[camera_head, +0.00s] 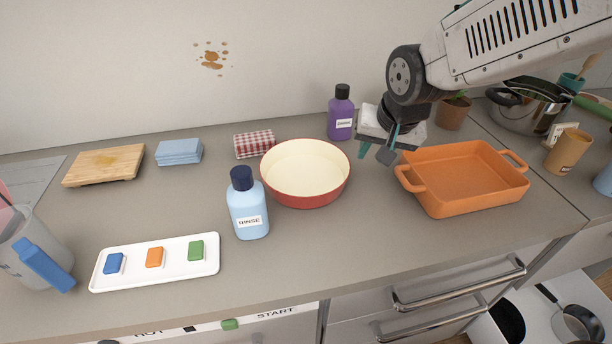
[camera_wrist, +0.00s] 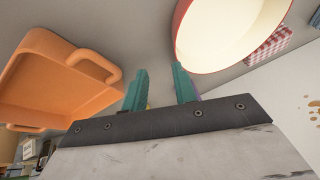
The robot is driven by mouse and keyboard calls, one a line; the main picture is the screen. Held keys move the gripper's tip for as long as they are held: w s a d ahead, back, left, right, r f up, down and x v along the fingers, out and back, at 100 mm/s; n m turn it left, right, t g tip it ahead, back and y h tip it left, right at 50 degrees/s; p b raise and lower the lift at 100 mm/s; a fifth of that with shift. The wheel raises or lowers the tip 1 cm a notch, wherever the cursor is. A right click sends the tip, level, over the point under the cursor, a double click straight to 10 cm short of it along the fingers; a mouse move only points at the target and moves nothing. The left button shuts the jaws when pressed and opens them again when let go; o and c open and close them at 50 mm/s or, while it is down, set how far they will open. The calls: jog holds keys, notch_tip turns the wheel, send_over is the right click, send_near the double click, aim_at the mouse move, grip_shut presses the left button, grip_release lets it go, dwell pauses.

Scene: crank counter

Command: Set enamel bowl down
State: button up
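The enamel bowl (camera_head: 305,172), red outside and cream inside, sits upright on the grey counter in the middle of the head view. In the wrist view the bowl (camera_wrist: 228,32) is cut off by the top edge, beyond the fingers. My gripper (camera_head: 376,151) is just to the right of the bowl, apart from it and above the counter. In the wrist view my gripper (camera_wrist: 160,82) shows two teal fingers spread apart with nothing between them.
A blue rinse bottle (camera_head: 249,208) stands close in front of the bowl. A purple bottle (camera_head: 341,115) and a folded checked cloth (camera_head: 255,145) are behind it. An orange baking dish (camera_head: 462,202) is right of my gripper. A white tray (camera_head: 207,270) lies front left.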

aim_at(347, 166)
jog(key=w+a+f, duration=0.1)
jog(key=f, duration=0.1)
jog(key=w+a+f, duration=0.2)
jog(key=f, duration=0.1)
jog(key=w+a+f, duration=0.1)
jog(key=f, duration=0.2)
jog(key=shift+w+a+f, duration=0.15)
jog(key=shift+w+f, duration=0.05)
jog(key=shift+w, duration=0.2)
grip_shut()
